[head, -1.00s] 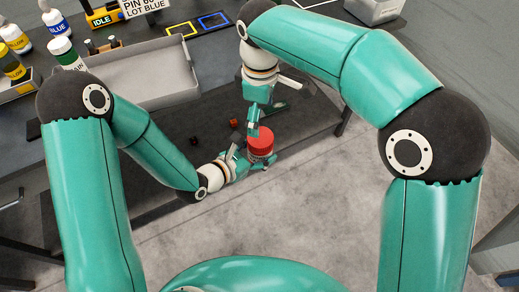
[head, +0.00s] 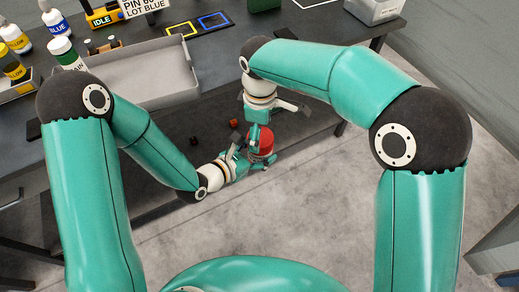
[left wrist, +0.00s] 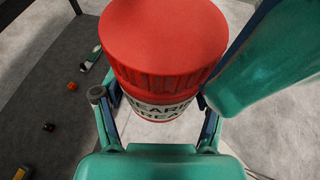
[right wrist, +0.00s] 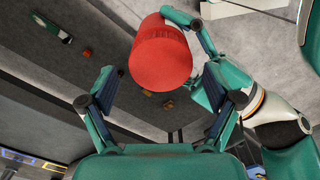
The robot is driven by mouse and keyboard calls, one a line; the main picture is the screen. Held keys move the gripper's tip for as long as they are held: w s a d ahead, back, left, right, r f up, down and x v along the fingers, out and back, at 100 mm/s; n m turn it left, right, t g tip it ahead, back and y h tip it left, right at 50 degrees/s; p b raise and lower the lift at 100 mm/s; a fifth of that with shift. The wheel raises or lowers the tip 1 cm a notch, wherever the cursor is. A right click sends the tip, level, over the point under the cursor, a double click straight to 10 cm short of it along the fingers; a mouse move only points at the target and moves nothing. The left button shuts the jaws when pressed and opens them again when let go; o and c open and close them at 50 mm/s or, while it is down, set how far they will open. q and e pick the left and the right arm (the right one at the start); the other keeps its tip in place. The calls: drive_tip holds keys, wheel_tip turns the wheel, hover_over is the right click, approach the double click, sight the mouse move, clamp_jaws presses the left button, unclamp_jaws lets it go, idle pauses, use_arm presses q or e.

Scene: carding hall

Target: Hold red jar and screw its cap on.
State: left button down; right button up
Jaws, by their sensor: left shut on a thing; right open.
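The red jar (left wrist: 158,108) has a dark-lettered light label and is upright in the left wrist view. Its wide red ribbed cap (left wrist: 165,45) sits on top; I cannot tell how tightly. The cap also shows in the head view (head: 262,142) and the right wrist view (right wrist: 160,60). My left gripper (head: 258,160) is shut on the jar, one finger on each side below the cap. My right gripper (right wrist: 160,84) is open, its fingers apart on either side of the cap's outline. In the left wrist view a teal part of my right arm covers the upper right.
The jar is held in front of the dark bench. A grey tray (head: 140,98) lies on the bench with several bottles to its left. Small red pieces (head: 234,123) lie beyond the jar. Yellow and blue outlined squares (head: 214,21) mark the back. Bare floor lies to the right.

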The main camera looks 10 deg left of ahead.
drive_tip(key=shift+f, duration=0.75)
drive_tip(key=c, duration=1.1)
drive_tip(key=shift+m, duration=0.4)
drive_tip(key=shift+c, duration=0.5)
drive_tip(key=o, duration=1.4)
drive_tip(key=shift+c, duration=0.2)
wheel_tip(320, 180, up, 12)
